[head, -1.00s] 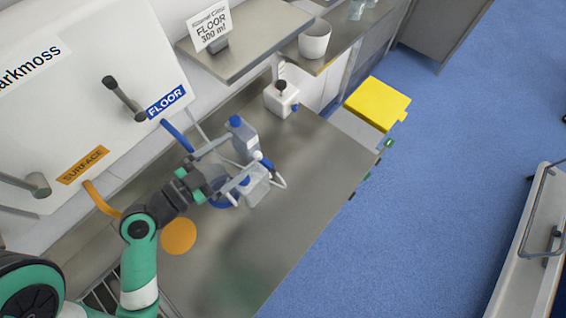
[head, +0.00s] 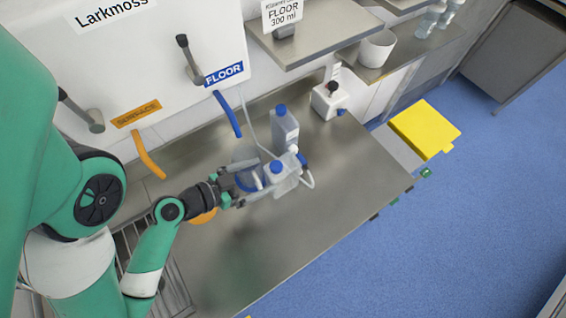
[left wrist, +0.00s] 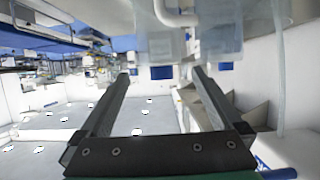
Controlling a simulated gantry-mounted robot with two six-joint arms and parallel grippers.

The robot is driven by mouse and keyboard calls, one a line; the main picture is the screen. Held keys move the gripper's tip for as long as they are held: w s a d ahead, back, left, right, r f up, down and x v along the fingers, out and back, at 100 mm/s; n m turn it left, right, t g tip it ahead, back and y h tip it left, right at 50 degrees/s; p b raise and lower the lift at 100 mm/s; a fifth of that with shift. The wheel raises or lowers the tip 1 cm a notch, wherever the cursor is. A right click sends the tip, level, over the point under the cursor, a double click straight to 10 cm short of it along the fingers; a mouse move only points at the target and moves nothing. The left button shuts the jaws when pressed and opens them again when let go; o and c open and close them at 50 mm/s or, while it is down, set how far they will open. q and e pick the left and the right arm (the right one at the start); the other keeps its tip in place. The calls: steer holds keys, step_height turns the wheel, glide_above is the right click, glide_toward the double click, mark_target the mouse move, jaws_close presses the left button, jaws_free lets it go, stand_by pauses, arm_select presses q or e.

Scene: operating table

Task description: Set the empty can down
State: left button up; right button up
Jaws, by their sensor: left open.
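A pale translucent can with a blue cap (head: 281,176) stands on the steel counter (head: 335,185) in the head view. A taller, similar bottle with a blue cap (head: 285,130) is just behind it. My left gripper (head: 258,188) is low over the counter, its jaws open, at the left side of the nearer can. Whether a finger touches the can cannot be told. In the left wrist view, the open jaws (left wrist: 160,72) have a pale, blurred shape with a blue patch beyond their tips. My right gripper is not in view.
A clear container with a blue base (head: 245,178) is close behind my gripper. An orange disc (head: 203,216) lies partly under my arm. A white box with a black knob (head: 329,100) stands at the back. The counter's right part is clear; a yellow-lidded bin (head: 425,128) is beyond.

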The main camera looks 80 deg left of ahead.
mark_target(291, 162)
arm_select(q)
steer(key=shift+w+a+f, duration=0.1)
steer(key=shift+w+f, duration=0.05)
steer(key=shift+w, duration=0.45)
steer(key=p+x, duration=0.1)
steer(key=x, duration=0.3)
steer(key=shift+w+a, duration=0.1)
steer(key=shift+w, duration=0.15)
steer(key=shift+p+x, duration=0.3)
steer(key=shift+x, duration=2.4)
steer(key=shift+a, duration=0.15)
jaws_close()
